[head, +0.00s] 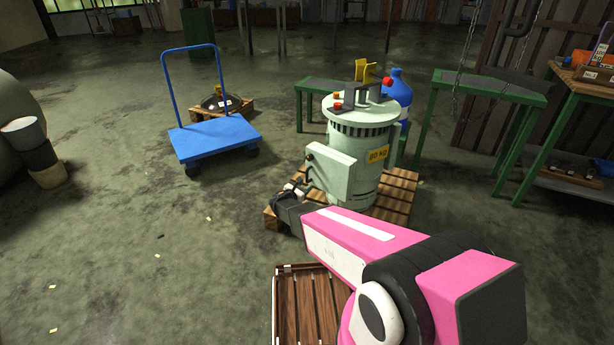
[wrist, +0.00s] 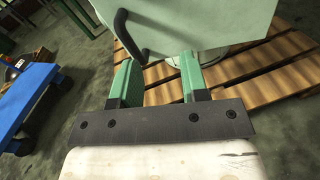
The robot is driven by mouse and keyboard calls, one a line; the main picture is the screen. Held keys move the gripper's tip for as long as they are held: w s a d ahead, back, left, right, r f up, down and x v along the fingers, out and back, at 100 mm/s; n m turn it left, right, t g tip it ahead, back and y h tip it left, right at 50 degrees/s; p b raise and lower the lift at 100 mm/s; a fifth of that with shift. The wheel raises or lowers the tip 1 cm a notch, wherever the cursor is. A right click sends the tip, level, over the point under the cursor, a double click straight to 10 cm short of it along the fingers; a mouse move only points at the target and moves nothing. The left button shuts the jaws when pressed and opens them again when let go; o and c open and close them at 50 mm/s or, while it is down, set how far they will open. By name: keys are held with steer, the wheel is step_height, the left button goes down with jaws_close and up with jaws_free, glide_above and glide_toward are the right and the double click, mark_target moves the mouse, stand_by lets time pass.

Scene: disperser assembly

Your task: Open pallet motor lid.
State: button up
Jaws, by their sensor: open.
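The lid's flat face (wrist: 205,22) fills the upper wrist view. A black curved handle (wrist: 126,34) stands out from its left part. My gripper (wrist: 157,62) is open, its two green fingers spread just in front of the lid. The handle's lower end appears between the fingers, near the left one; I cannot tell if they touch. In the head view my gripper (head: 297,190) is small beside the lid's lower left.
A blue cart (head: 215,138) stands to the left, and it also shows in the wrist view (wrist: 22,100). Green tables (head: 490,88) and a blue bottle (head: 398,90) stand behind and right.

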mark_target(307, 180)
steer(key=w+a+f+n+t+y, duration=0.1)
steer(key=w+a+n+t, duration=0.1)
steer(key=a+n, duration=0.15)
steer(key=x, duration=1)
steer(key=shift+w+f, duration=0.15)
jaws_close()
